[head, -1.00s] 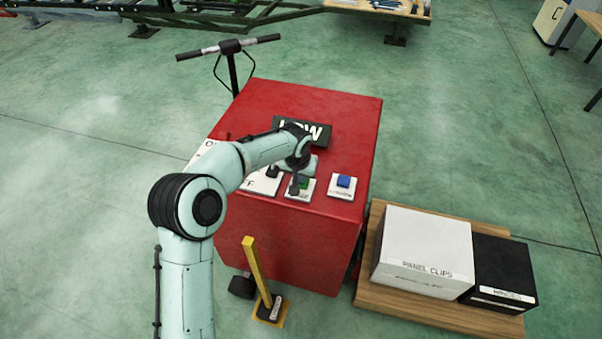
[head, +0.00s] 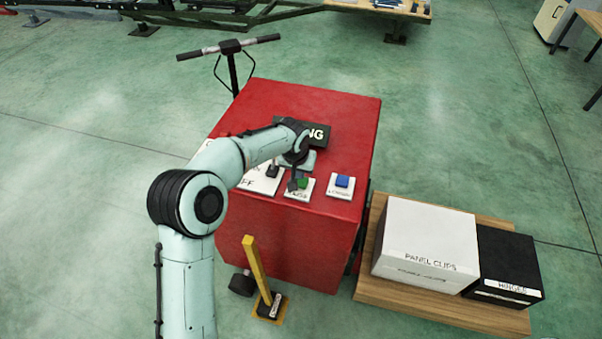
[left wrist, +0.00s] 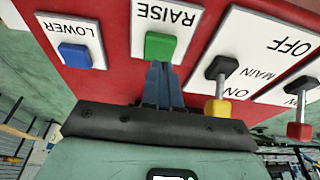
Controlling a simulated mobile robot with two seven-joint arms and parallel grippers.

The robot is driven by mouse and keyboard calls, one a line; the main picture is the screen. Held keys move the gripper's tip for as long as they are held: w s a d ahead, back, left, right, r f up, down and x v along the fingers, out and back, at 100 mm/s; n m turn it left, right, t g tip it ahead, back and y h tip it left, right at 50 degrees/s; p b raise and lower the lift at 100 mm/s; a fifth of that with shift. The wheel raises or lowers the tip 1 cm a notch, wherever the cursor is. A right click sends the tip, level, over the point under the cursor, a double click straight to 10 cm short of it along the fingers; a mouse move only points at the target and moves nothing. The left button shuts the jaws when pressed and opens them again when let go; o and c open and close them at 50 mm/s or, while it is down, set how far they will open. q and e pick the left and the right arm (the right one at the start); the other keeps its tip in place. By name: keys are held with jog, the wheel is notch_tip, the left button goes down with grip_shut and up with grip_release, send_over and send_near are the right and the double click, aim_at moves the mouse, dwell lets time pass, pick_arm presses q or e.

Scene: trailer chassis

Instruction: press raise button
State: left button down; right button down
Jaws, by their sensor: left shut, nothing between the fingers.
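The raise button is a green block (left wrist: 160,46) on a white plate labelled RAISE, on the red cabinet; it also shows in the head view (head: 303,183). My left gripper (left wrist: 158,66) is shut and empty. Its fingertips are at the near edge of the green button in the left wrist view; I cannot tell whether they touch it. In the head view the left gripper (head: 293,185) is just left of the button and partly hides its plate. My right gripper is not in view.
The blue LOWER button (head: 342,181) is right of the green one. The MAIN switch lever (left wrist: 217,108) stands close beside my left gripper, with another red-tipped lever (left wrist: 298,130) beyond. A pallet with a white box (head: 425,240) and a black box (head: 507,265) is right of the cabinet.

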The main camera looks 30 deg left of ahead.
pick_arm(q)
jog(key=v, duration=1)
jog(key=shift+r, duration=0.4)
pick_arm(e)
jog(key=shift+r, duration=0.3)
pick_arm(q)
jog(key=shift+w, duration=0.1)
